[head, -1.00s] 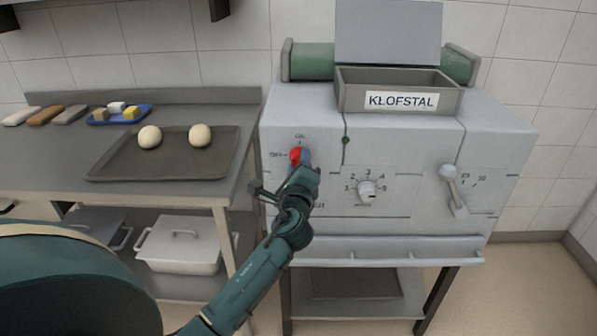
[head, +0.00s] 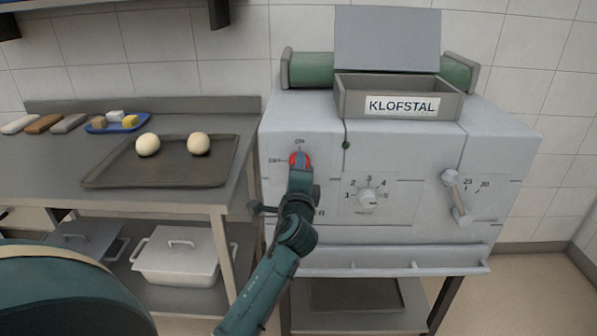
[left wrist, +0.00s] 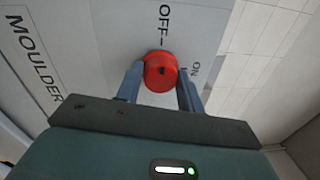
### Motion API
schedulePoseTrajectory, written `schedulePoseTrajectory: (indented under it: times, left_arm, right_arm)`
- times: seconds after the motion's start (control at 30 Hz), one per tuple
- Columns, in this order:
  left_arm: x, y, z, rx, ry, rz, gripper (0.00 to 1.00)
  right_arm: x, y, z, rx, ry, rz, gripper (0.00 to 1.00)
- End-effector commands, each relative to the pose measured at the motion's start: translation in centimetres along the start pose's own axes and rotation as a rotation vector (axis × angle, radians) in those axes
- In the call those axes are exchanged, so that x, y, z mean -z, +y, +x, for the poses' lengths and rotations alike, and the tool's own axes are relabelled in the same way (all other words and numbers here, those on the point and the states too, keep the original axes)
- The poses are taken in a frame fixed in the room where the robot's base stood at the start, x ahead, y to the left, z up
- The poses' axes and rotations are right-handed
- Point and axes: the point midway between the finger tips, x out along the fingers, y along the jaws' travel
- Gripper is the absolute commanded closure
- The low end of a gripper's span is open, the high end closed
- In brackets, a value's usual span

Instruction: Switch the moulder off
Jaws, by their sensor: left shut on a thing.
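The moulder (head: 400,215) is a pale grey machine with a KLOFSTAL plate on its hopper. Its red round switch knob (head: 300,159) sits at the upper left of the front panel, with ON marked above and OFF to the left. My left gripper (head: 300,170) is at the knob and partly covers it. In the left wrist view the red knob (left wrist: 160,72) sits between the two fingers of my left gripper (left wrist: 158,86), which is shut on it. OFF and ON labels show beside it there. I cannot tell which mark the knob points to. My right gripper is out of view.
A numbered dial (head: 367,196) and a lever (head: 456,196) are on the panel to the right. A steel table (head: 60,180) at left holds a dark tray (head: 165,176) with two dough balls and a blue tray (head: 118,127). A lidded pan (head: 180,257) stands below.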

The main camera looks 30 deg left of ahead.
Motion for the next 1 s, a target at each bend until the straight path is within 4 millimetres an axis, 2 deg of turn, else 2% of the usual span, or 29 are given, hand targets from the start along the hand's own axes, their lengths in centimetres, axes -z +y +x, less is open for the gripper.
schedulePoseTrajectory:
  times: [0.2,0.23,0.5,0.77,0.87,1.0]
  left_arm:
    - [-0.1,-0.4,0.1,0.008,-0.001,-0.007,0.85]
    - [-0.1,-0.4,0.1,0.008,-0.001,-0.007,0.61]
    - [-0.1,-0.2,0.1,0.004,-0.001,-0.004,0.41]
    - [0.0,-0.1,-0.2,0.002,0.001,-0.003,0.41]
    - [0.1,0.0,-1.1,0.001,0.002,-0.004,0.41]
    - [0.1,0.1,-3.8,0.000,0.003,-0.004,0.41]
  right_arm:
    - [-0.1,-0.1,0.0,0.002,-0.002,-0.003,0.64]
    - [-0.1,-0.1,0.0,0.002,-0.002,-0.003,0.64]
    - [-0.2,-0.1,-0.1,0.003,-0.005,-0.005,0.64]
    - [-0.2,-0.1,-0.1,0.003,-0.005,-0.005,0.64]
    - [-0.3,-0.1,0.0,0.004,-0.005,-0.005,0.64]
    - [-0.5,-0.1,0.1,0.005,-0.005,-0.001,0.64]
